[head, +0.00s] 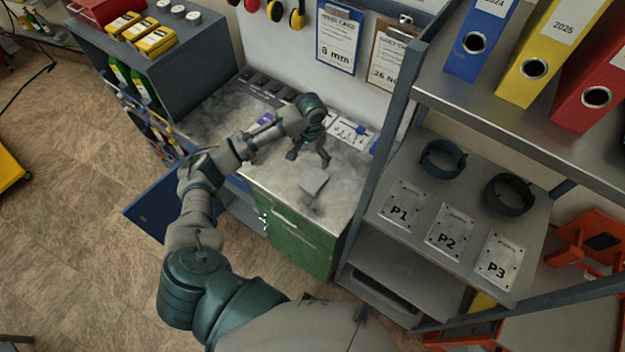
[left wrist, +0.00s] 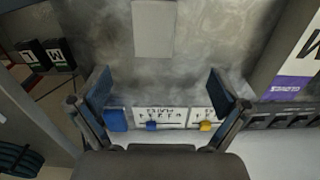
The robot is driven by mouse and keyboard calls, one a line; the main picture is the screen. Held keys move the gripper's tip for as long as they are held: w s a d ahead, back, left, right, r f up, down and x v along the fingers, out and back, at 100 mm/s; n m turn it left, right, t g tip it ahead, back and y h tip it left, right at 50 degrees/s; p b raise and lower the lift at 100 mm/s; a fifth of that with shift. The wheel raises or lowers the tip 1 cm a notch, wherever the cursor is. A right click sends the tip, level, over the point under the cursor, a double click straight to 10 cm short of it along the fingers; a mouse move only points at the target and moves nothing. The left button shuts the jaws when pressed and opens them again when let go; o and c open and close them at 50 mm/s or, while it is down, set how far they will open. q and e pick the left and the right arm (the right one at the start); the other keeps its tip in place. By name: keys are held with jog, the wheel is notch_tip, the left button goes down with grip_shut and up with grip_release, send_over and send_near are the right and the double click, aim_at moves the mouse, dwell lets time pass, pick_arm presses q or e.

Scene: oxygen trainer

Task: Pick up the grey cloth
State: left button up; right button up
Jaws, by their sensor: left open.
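The grey cloth (head: 315,183) is a small, flat, light grey square. It lies on the worn metal top of the workbench (head: 335,208), toward the front edge. In the left wrist view the cloth (left wrist: 153,28) shows whole at the top middle, beyond my fingertips. My left gripper (head: 309,158) is over the bench, behind the cloth and nearer the wall, with its fingers pointing down. In the left wrist view the left gripper (left wrist: 159,86) has its two fingers wide apart with nothing between them. It is not touching the cloth. My right gripper is in neither view.
A white panel with sliders (head: 350,132) stands along the bench's back. Black bins (head: 262,88) stand to its left. A shelf rack (head: 372,190) with binders, two dark rings and P1 to P3 plates bounds the bench's right. A blue door (head: 150,212) hangs open at left.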

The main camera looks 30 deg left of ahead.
pick_arm(q)
send_over(315, 179)
notch_tip(315, 179, down, 8)
jog(key=shift+s+d+r+p, duration=0.1)
jog(key=shift+s+p, duration=0.05)
jog(key=shift+p, duration=0.2)
jog(key=f, duration=0.5)
jog(key=shift+a+f+p, duration=0.1)
jog(key=shift+a+p, duration=0.3)
jog(key=shift+d, duration=0.35)
jog(key=c, duration=1)
